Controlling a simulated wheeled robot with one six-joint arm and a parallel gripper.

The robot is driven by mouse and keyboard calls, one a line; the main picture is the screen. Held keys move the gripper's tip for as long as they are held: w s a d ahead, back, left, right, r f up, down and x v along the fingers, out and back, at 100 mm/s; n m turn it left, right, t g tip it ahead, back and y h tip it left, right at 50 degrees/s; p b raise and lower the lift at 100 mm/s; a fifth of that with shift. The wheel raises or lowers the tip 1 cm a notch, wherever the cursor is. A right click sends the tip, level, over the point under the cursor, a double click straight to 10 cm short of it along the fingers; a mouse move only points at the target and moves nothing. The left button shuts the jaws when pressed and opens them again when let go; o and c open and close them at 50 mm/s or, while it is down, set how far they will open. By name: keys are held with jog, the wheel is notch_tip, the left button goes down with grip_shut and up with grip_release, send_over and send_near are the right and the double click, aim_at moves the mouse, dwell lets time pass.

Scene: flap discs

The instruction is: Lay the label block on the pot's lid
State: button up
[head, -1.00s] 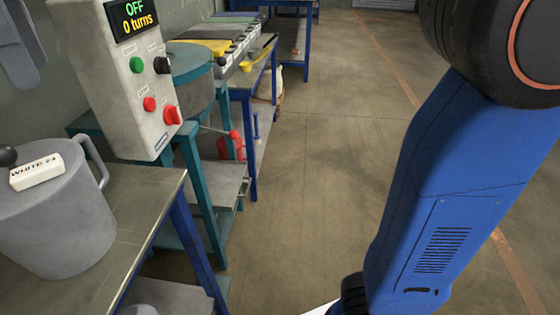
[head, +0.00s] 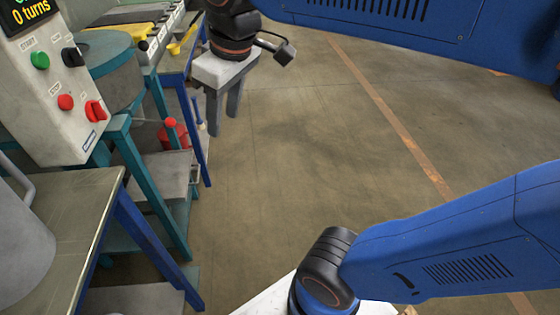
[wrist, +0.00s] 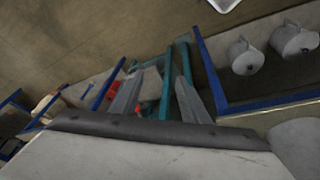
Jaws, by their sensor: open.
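My gripper (head: 222,108) hangs from the arm at the top of the head view. It is open and empty, with its two grey fingers pointing down, apart. In the wrist view the gripper (wrist: 158,98) shows its fingers spread, with nothing between them. The grey pot (head: 12,245) is cut off at the left edge of the head view, beside its handle, on the metal-topped table. Its lid and the label block are out of view now.
The control box (head: 62,90) with buttons stands behind the pot's table (head: 75,225). Teal frames and a blue-legged bench line the left. Two grey vessels (wrist: 245,58) (wrist: 294,42) sit inside a blue frame. The floor (head: 300,150) is clear.

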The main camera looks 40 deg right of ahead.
jog(key=s+d+f+m, duration=0.3)
jog(key=d+f, duration=0.1)
jog(key=f, duration=0.3)
jog(key=s+d+f+m+t+h, duration=0.1)
jog(key=s+d+f+m, duration=0.1)
jog(key=d+f, duration=0.3)
jog(key=shift+s+d+f+m+t, duration=0.15)
jog(key=shift+s+f+m+t, duration=0.2)
jog(key=shift+s+f, duration=0.45)
jog(key=shift+w, duration=0.1)
